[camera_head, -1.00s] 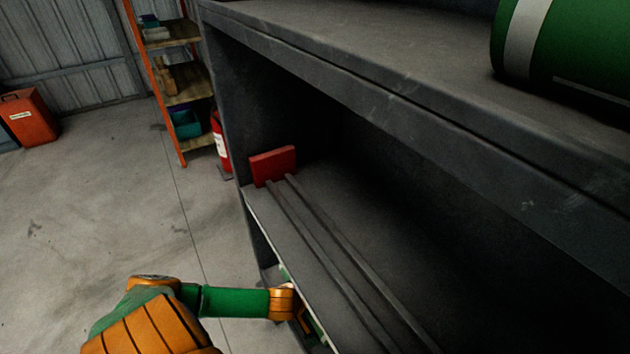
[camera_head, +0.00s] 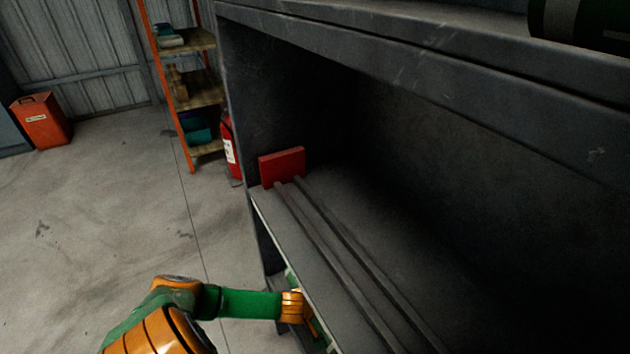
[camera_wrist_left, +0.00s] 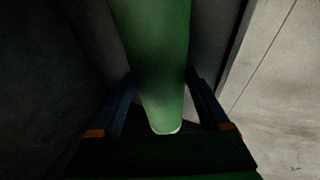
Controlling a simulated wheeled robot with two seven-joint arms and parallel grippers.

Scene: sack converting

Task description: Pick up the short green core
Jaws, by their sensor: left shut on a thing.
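The green core (camera_wrist_left: 155,55) shows in the left wrist view as a smooth green cylinder with a pale rim at its near end. It lies between the two dark fingers of my left gripper (camera_wrist_left: 162,80), which is shut on it. The core's far end runs out of the top of that view, so its full length is hidden. In the head view, my left arm reaches to the front edge of the rack at the lower middle. The rack's edge mostly hides the gripper and the core there. My right gripper is not in view.
A dark metal rack (camera_head: 420,60) fills the right side. Its bay has two rails (camera_head: 335,255) and a red block (camera_head: 282,167) at the far end. A dark roll (camera_head: 575,22) lies on top.

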